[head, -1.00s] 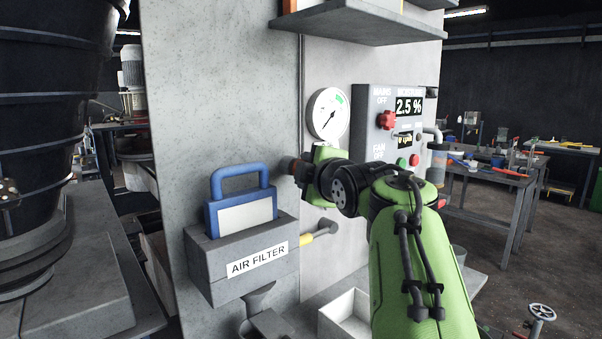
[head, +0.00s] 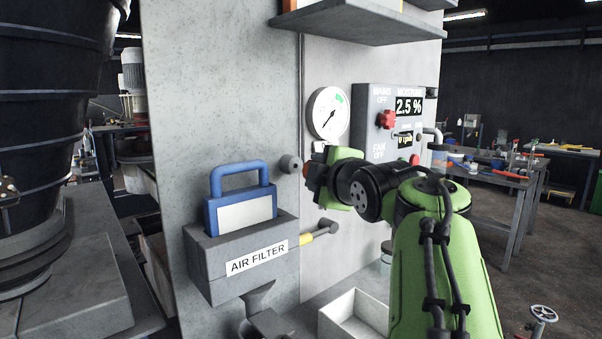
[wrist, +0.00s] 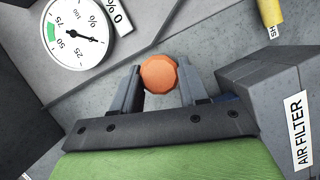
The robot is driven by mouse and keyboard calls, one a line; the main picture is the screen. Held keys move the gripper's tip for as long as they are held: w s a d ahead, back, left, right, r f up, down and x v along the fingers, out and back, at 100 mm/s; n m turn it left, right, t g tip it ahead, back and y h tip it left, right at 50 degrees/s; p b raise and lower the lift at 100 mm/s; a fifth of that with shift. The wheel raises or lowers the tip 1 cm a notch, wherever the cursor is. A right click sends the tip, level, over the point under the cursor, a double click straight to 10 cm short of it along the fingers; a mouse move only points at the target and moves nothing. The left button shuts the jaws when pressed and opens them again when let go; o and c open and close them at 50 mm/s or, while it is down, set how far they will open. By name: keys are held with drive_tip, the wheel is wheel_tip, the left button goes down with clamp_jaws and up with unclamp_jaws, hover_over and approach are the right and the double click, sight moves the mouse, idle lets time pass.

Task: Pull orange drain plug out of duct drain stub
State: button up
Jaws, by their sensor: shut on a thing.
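The orange drain plug (head: 306,169) is between the fingers of my gripper (head: 315,172), which is shut on it. In the wrist view the round orange plug (wrist: 160,75) sits between the two dark fingertips. The grey drain stub (head: 290,163) sticks out of the grey duct panel (head: 225,110), just left of the plug. A small gap shows between plug and stub in the head view.
The air filter housing (head: 240,260) with its blue-handled insert (head: 240,200) is below and left. A pressure gauge (head: 328,112) and control box (head: 370,130) are behind my arm. An open pale tray (head: 350,318) lies below.

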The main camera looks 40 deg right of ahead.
drive_tip(key=shift+s, duration=0.3)
drive_tip(key=shift+s, duration=0.15)
drive_tip(key=shift+s+b, duration=0.35)
drive_tip(key=shift+s, duration=1)
drive_tip(key=shift+s+d, duration=0.1)
drive_tip(key=shift+s, duration=1.4)
drive_tip(key=s, duration=0.3)
